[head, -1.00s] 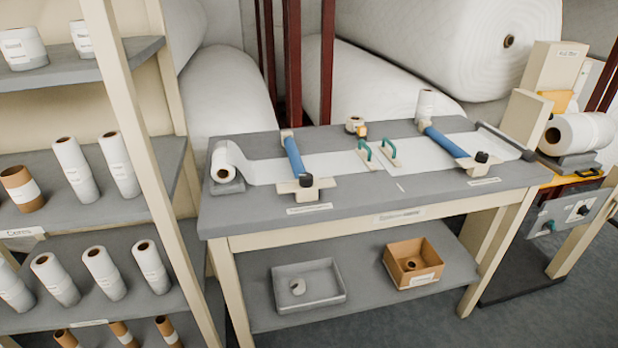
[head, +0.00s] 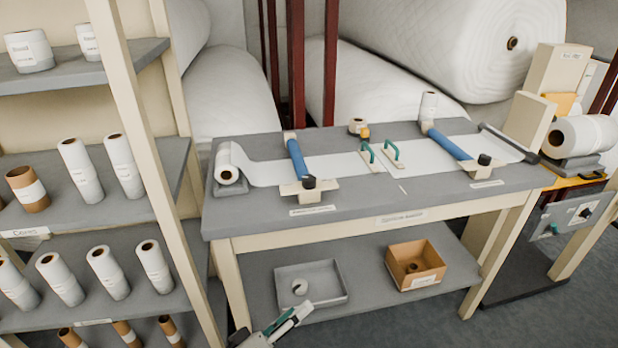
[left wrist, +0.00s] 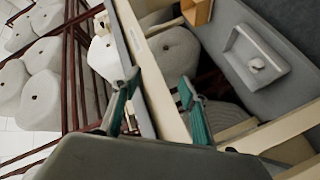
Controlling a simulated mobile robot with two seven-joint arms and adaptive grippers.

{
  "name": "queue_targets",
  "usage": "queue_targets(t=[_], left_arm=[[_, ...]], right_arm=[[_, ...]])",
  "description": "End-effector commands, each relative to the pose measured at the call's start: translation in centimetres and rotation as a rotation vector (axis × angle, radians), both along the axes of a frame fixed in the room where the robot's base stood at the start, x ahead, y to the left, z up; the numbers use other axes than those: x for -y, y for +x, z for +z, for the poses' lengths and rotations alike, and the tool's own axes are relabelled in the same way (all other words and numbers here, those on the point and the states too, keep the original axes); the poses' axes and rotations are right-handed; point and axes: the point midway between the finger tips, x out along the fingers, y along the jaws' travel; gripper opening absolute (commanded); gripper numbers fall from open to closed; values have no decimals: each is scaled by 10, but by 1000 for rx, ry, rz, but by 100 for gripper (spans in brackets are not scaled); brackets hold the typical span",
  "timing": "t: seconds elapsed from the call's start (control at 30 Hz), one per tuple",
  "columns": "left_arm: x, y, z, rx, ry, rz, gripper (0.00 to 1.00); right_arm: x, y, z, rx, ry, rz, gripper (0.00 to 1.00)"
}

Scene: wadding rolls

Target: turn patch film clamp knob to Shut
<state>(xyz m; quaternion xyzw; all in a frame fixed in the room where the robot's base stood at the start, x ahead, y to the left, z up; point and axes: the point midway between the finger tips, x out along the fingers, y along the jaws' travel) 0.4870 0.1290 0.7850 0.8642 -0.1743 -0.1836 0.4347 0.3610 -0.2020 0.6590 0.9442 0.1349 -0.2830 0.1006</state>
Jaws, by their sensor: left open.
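Two clamps with blue bars lie across the white film on the grey bench (head: 350,205). The left clamp has a black knob (head: 309,182) at its front end. The right clamp has a black knob (head: 484,159). Their labels are too small to read, so I cannot tell which is the patch film clamp or how either knob is set. My left gripper (head: 293,316) is low in front of the bench, well apart from both knobs. The left wrist view shows its teal fingers (left wrist: 155,95) spread and empty. My right gripper is not in view.
A grey tray (head: 340,296) and an orange-brown box (head: 392,275) sit on the lower shelf. A shelf post (head: 143,130) and upright rolls stand at left. A machine panel (head: 545,245) stands at right. Two teal handles (head: 391,152) stand mid-bench.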

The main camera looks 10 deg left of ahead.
Motion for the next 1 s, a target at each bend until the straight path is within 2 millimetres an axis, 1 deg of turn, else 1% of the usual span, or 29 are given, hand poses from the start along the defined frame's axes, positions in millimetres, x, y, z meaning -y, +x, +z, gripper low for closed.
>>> queue_targets(t=[0.03,0.2,0.4,0.5,0.6,0.73,0.83,1.0], left_arm=[[2,17,21,-10,-125,6,44],[2,63,78,-113,-587,33,44],[-12,115,133,-294,-1094,64,44],[-21,141,154,-405,-1333,89,44],[-32,165,170,-526,-1561,124,44],[-43,189,183,-666,-1797,179,44],[-48,201,188,-741,-1915,216,44],[-52,209,190,-803,-2008,249,44]], right_arm=[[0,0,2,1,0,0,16],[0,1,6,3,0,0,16],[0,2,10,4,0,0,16],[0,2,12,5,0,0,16],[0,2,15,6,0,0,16],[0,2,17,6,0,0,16],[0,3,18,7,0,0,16],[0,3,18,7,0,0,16]])
